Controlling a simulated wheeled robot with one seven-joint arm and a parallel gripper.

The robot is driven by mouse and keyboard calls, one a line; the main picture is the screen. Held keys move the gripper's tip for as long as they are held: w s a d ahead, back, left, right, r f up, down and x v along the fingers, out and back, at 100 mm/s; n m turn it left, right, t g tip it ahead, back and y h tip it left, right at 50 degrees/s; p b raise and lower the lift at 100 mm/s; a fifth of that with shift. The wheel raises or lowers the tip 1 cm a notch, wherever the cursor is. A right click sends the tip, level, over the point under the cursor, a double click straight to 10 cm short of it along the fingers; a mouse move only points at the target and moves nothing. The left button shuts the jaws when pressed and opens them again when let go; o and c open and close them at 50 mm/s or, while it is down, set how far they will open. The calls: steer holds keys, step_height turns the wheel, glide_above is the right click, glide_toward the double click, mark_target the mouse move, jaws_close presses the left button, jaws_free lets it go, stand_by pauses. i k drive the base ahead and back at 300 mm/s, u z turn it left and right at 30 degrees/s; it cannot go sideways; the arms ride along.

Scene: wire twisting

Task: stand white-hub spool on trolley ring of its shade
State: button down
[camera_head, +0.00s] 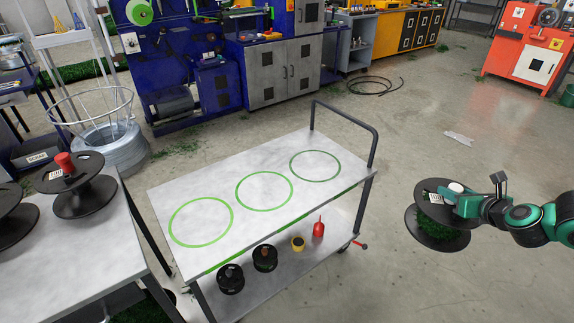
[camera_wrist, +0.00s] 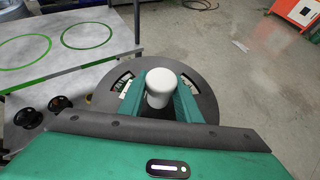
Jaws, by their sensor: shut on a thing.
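The white-hub spool (camera_head: 436,238) has black flanges and dark green winding. It hangs upright in the air to the right of the trolley, above the floor. My gripper (camera_head: 462,190) is shut on its white hub, which also shows between the fingers in the wrist view (camera_wrist: 159,88). The trolley top (camera_head: 222,263) carries three empty green rings: a left ring (camera_head: 200,222), a middle ring (camera_head: 264,190) and a right ring (camera_head: 315,166).
A table (camera_head: 75,260) at the left holds a red-hub spool (camera_head: 78,190) and another black spool (camera_head: 12,215). The trolley has a raised handle (camera_head: 345,122) at its right end. Small black spools and a red bottle (camera_head: 318,229) stand on its lower shelf. Open floor surrounds my gripper.

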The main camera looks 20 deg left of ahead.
mark_target(315, 164)
steer(key=u, duration=0.3)
steer(key=i, duration=0.55)
steer(key=u, duration=0.9)
steer(key=i, duration=0.75)
steer(key=u, duration=0.35)
